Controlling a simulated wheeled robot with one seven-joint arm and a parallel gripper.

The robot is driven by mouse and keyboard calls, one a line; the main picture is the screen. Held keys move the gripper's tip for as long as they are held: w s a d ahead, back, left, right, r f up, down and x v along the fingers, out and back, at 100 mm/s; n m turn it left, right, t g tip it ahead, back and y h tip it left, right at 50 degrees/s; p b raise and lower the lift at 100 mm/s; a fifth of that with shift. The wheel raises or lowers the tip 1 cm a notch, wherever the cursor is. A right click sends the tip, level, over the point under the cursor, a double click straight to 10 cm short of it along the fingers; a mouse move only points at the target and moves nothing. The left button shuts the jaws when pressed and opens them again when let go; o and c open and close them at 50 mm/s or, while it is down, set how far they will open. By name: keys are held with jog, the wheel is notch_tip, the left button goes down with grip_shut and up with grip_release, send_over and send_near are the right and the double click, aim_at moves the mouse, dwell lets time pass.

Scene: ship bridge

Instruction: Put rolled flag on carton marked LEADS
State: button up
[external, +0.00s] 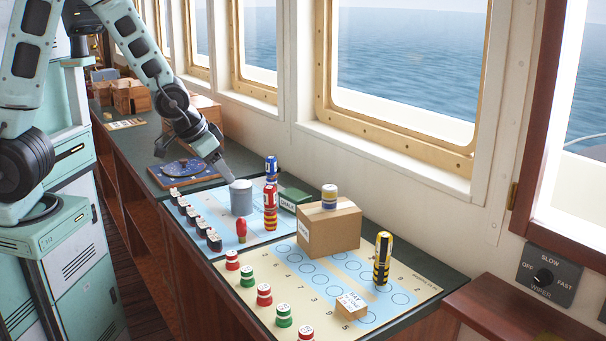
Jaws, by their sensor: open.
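A cardboard carton (335,232) stands on the chart counter; its small white label is too small to read. A short white, blue and yellow roll (330,197) stands on top of it. Other banded, flag-like rolls stand upright: a yellow and black one (382,260) right of the carton, and a blue, red and yellow column (270,196) left of it. I cannot tell which is the task's rolled flag.
A green box marked CHALK (294,198) stands behind the carton. A red peg-like piece (241,230) stands before the cylinder. Several red, green and black pieces line the front edge. A small labelled box (351,305) lies near right. Windows bound the far side.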

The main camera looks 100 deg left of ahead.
jog(key=s+d+r+g+h, duration=0.3)
jog(key=s+d+r+h, duration=0.1)
jog(key=s+d, duration=0.6)
jog(key=s, duration=0.2)
jog(key=shift+s+d+m+g, duration=0.2)
jog(key=shift+s+m+g, duration=0.1)
jog(key=shift+s+m, duration=0.1)
